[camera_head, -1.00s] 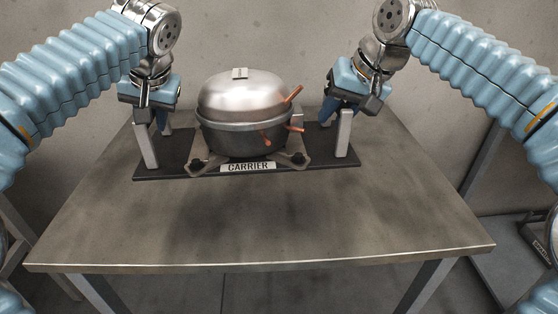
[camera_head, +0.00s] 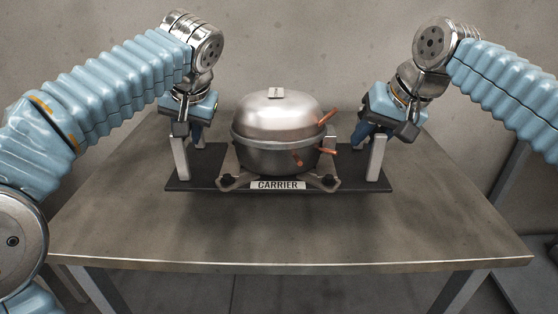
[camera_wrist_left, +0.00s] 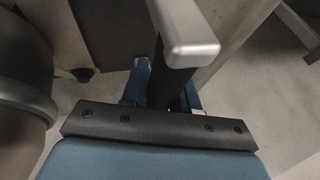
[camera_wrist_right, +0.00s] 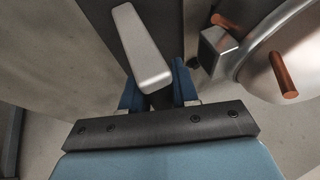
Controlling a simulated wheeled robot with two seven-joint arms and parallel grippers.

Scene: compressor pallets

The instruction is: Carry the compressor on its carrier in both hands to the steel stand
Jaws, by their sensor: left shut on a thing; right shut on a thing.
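The compressor (camera_head: 277,118) is a silver dome with copper stubs on its right side. It sits upright on the black carrier (camera_head: 208,180), whose white label reads CARRIER. The carrier looks level over the table (camera_head: 290,235), with a soft shadow below it; the gap is hard to judge. My left gripper (camera_head: 190,136) is shut on the left handle (camera_head: 181,158), which also shows in the left wrist view (camera_wrist_left: 184,35). My right gripper (camera_head: 368,132) is shut on the right handle (camera_head: 376,158), also seen in the right wrist view (camera_wrist_right: 140,45). The fingers are partly hidden behind the handles.
The grey metal-topped table is bare around the carrier, with free room in front and on both sides. A plain wall (camera_head: 320,45) stands close behind it. Whether this table is the steel stand, I cannot tell.

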